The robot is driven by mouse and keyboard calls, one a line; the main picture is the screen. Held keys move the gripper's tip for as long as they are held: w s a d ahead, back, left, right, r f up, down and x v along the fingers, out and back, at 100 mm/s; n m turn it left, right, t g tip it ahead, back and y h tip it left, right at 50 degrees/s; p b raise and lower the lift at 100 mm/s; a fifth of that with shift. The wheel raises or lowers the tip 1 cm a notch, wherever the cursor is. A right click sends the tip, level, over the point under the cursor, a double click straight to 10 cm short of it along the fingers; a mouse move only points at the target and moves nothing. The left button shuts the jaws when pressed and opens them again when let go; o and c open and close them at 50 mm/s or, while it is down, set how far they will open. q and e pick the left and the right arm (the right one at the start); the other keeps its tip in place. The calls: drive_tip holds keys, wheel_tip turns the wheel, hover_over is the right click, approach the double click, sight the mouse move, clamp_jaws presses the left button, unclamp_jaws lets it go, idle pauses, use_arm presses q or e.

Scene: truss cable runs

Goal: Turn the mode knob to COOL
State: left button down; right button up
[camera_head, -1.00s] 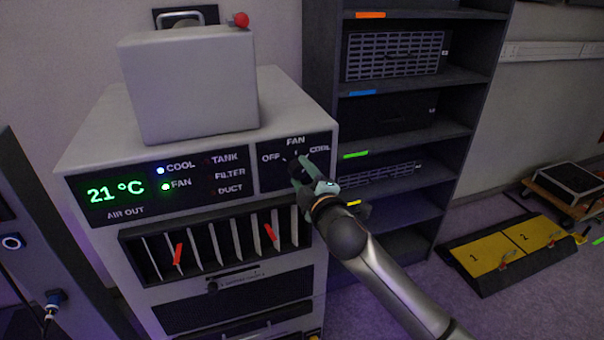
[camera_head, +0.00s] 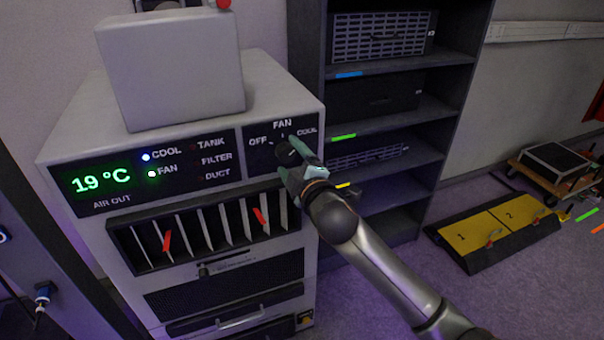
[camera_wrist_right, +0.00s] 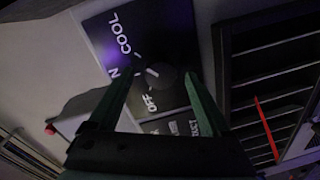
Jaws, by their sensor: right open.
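The dark round mode knob (camera_head: 288,153) sits on the black panel of the grey cooling unit, below the labels OFF, FAN and COOL. My right gripper (camera_head: 293,161) is open in front of it, its two green fingers by the knob. In the right wrist view the knob (camera_wrist_right: 168,88) shows between the open fingers; I cannot tell whether they touch it. A white mark there points toward the FAN–COOL side; its exact setting is unclear. The display (camera_head: 98,180) reads 19 °C, with the COOL and FAN lamps lit. My left gripper is not in view.
Below the panel is a vent (camera_head: 205,230) with white slats and red ribbons. A grey box (camera_head: 172,75) stands on the unit. A dark shelf rack (camera_head: 400,150) stands to the right, close to my arm. A yellow-black ramp (camera_head: 490,232) lies on the floor.

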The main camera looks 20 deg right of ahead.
drive_tip(key=s, duration=1.1)
drive_tip(key=shift+s+d+r+b, duration=0.3)
drive_tip(key=shift+r+b, duration=0.05)
drive_tip(key=shift+b, duration=0.05)
drive_tip(key=s+a+f+m+g+y, duration=0.1)
drive_tip(key=s+f+m+g, duration=0.25)
drive_tip(key=f, duration=0.75)
drive_tip(key=s+a+f+m+g, duration=0.1)
drive_tip(key=s+f+m+g, duration=0.3)
drive_tip(key=f, duration=0.8)
drive_tip(key=s+f+m, duration=0.4)
drive_tip(key=s+f, duration=0.8)
drive_tip(key=s, duration=0.2)
drive_tip(key=shift+f+m+p, duration=0.15)
drive_tip(key=shift+m+p, duration=0.15)
drive_tip(key=shift+m, duration=0.05)
